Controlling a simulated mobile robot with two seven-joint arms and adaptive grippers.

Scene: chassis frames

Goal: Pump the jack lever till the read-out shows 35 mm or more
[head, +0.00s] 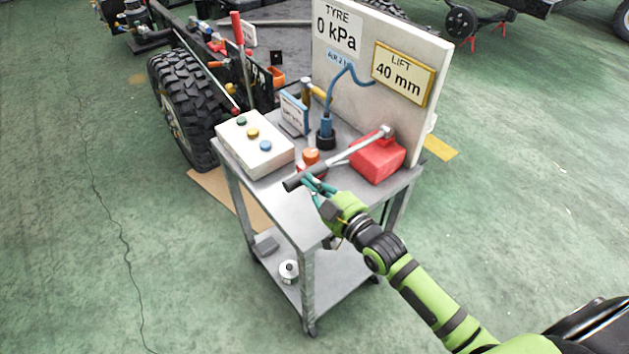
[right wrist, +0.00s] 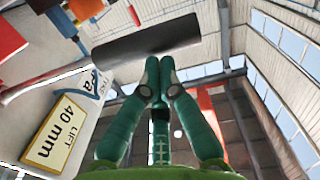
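The lift read-out (head: 398,75) on the upright panel shows 40 mm; it also shows in the right wrist view (right wrist: 58,132). The red jack (head: 378,160) sits on the trolley top. Its metal lever (head: 358,145) slopes down to the left and ends in a black handle (head: 293,183), which also shows in the right wrist view (right wrist: 145,40). My right gripper (head: 309,187) is at the handle. In the right wrist view its teal fingertips (right wrist: 159,68) are together, with the handle just beyond them; I cannot tell whether they touch it. My left gripper is not in view.
A white box with coloured buttons (head: 255,145), an orange-capped item (head: 311,158) and a blue-hosed tool in a black holder (head: 326,132) share the trolley top (head: 308,215). A tyre read-out (head: 337,27) shows 0 kPa. A chassis wheel (head: 183,110) stands behind left.

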